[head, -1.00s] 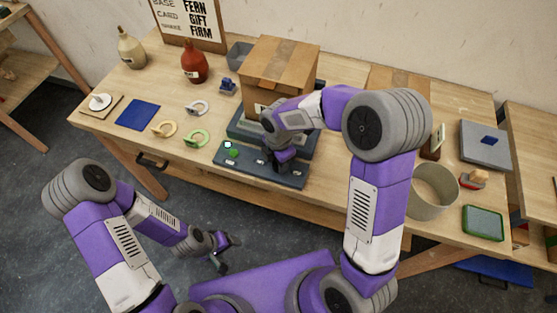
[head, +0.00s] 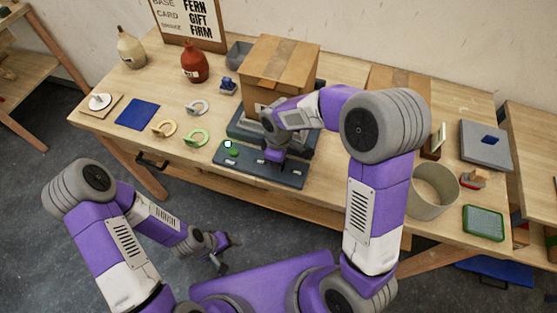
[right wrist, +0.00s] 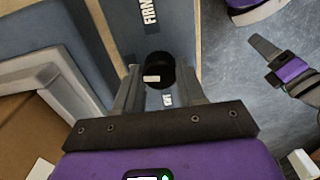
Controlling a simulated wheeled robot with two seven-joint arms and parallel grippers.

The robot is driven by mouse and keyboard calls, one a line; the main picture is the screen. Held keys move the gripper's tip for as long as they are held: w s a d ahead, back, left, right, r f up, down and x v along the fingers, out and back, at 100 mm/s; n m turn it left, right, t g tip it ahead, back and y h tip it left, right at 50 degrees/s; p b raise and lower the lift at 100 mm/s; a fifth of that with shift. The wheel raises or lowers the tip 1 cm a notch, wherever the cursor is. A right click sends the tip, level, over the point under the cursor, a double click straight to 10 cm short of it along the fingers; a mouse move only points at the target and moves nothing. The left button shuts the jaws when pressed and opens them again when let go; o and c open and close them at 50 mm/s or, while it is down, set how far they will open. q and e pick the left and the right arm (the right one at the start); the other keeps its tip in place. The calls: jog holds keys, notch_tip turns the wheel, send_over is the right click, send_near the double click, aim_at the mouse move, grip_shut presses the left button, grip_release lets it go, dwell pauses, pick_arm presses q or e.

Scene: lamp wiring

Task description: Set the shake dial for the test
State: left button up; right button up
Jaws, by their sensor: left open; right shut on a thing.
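The shake table's dark blue control panel (head: 244,167) runs along the bench's front edge, with a small lit screen (head: 228,144) and a green button (head: 232,152) at its left. In the right wrist view the round black dial (right wrist: 160,68) with a pale mark sits between the fingers, near labels reading FIRM and GIFT. My right gripper (right wrist: 160,92) is shut on the dial; in the head view my own wrist hides the dial. My left gripper (head: 224,256) is open and empty, low in front of the bench. A sign (head: 190,18) at the back reads FERN, GIFT, FIRM.
A taped cardboard box (head: 278,75) stands on the platform behind the panel. Rings, a blue mat (head: 137,114), a red bottle (head: 194,62) and a cream bottle (head: 131,47) stand to the left. A round bin (head: 434,190) and a green-rimmed tray (head: 483,223) are at the right.

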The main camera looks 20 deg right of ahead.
jog(key=m, duration=0.5)
jog(key=shift+m, duration=0.4)
jog(key=m, duration=0.4)
jog(key=shift+m, duration=0.3)
jog(key=o, duration=1.1)
jog(key=shift+c, duration=0.2)
notch_tip(320, 180, up, 8)
jog(key=shift+f+p, duration=0.2)
jog(key=shift+p, duration=0.7)
jog(key=shift+s, duration=0.1)
